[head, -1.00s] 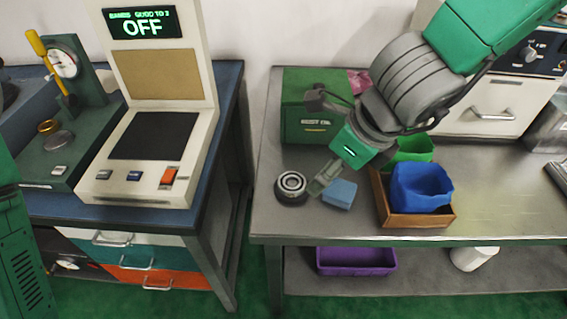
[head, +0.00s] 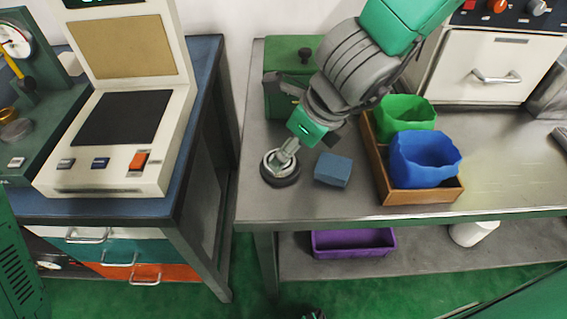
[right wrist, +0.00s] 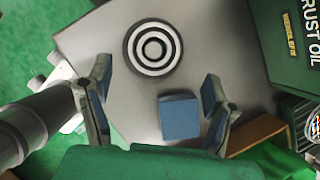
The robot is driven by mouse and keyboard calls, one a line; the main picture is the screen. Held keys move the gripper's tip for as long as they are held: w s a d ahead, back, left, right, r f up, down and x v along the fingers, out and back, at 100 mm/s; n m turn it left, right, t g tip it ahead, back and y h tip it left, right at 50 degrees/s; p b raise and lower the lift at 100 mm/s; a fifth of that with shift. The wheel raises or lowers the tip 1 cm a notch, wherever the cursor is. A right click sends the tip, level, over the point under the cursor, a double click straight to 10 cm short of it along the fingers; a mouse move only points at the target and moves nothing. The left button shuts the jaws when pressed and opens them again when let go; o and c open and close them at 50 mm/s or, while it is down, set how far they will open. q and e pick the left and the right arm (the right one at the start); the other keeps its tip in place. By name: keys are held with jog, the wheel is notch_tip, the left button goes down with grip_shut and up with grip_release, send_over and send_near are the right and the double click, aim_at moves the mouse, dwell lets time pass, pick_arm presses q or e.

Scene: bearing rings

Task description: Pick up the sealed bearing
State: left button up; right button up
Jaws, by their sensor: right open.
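The bearing (head: 281,172), a dark ring with a pale face, lies flat on the grey bench near its left end. In the right wrist view the bearing (right wrist: 153,48) shows concentric dark and light rings. My right gripper (head: 286,153) points down over the bearing's far side and partly covers it. In the right wrist view the right gripper (right wrist: 156,80) is open, its two fingers spread wide, with nothing held. The bearing lies ahead of the fingertips. I cannot tell the exact gap to it. My left gripper does not show.
A blue block (head: 333,169) lies just right of the bearing. A brown tray (head: 420,198) holds a green bin (head: 408,113) and a blue bin (head: 424,160). A green oil box (head: 279,101) stands behind. The test station (head: 105,175) stands left, across a gap.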

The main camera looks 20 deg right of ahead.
jog(key=b+x, duration=0.1)
jog(key=x, duration=0.1)
jog(key=a+b+x, duration=0.1)
jog(key=x, duration=0.1)
jog(key=shift+a+f, duration=0.1)
jog(key=shift+f, duration=0.05)
jog(key=shift+w+a+f, duration=0.1)
jog(key=shift+w+a, duration=0.05)
jog(key=shift+a, duration=0.2)
jog(key=shift+d, duration=0.45)
jog(key=c, duration=1.2)
jog(key=shift+d, duration=0.15)
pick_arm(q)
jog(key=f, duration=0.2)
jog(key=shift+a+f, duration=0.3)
